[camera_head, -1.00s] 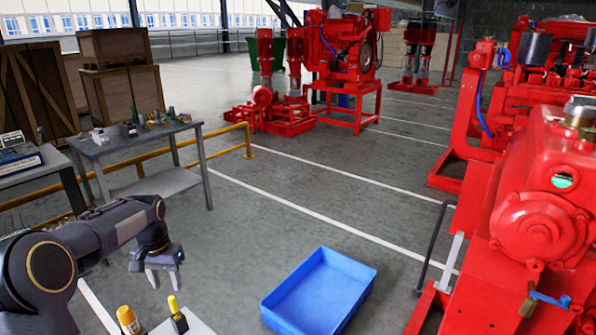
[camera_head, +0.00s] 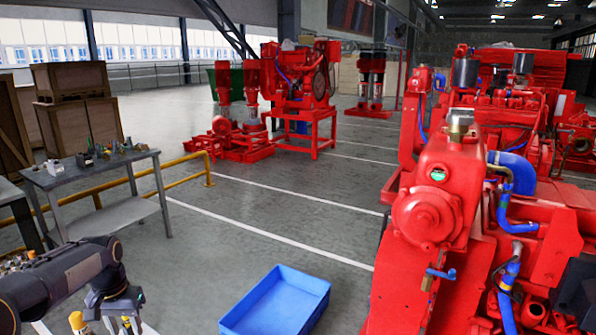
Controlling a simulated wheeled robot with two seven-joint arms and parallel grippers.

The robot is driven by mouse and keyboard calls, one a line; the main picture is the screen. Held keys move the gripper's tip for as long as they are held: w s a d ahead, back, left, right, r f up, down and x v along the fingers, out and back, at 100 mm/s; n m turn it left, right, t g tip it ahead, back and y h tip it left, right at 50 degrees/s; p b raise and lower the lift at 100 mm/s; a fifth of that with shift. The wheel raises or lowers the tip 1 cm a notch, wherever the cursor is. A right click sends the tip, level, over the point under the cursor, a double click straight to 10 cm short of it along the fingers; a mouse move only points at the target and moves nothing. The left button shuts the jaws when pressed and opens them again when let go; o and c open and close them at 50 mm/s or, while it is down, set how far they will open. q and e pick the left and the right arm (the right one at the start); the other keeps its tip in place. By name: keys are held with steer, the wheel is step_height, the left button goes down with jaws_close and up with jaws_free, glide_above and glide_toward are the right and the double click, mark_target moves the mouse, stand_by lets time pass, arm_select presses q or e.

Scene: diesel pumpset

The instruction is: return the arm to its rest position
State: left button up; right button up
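My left arm (camera_head: 62,282) comes in at the bottom left. Its gripper (camera_head: 123,322) points down at the bottom edge, with its two fingers apart. A small yellow-topped item (camera_head: 127,325) shows between or behind the fingers; I cannot tell whether they touch it. A yellow-capped bottle (camera_head: 78,323) stands just left of the gripper. My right arm and gripper are not in view.
A blue bin (camera_head: 262,318) sits on the floor right of the gripper. The red diesel pumpset (camera_head: 430,215) fills the right side. A grey table (camera_head: 90,178) with small parts, a yellow rail (camera_head: 180,165) and wooden crates (camera_head: 75,100) stand at left. Floor between is clear.

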arm_select(q)
steer(key=s+d+r+t+h, duration=0.2)
steer(key=s+d+r+t, duration=0.1)
steer(key=s+d+r, duration=0.85)
steer(key=s+d+f+t+h, duration=0.1)
steer(key=s+d+f, duration=0.1)
steer(key=s+d, duration=0.3)
steer(key=s+d+f+t, duration=0.1)
steer(key=s+d+f, duration=0.2)
steer(key=s, duration=0.7)
steer(key=shift+d+f+t+h, duration=0.3)
steer(key=shift+d+h, duration=0.1)
steer(key=shift+d, duration=0.6)
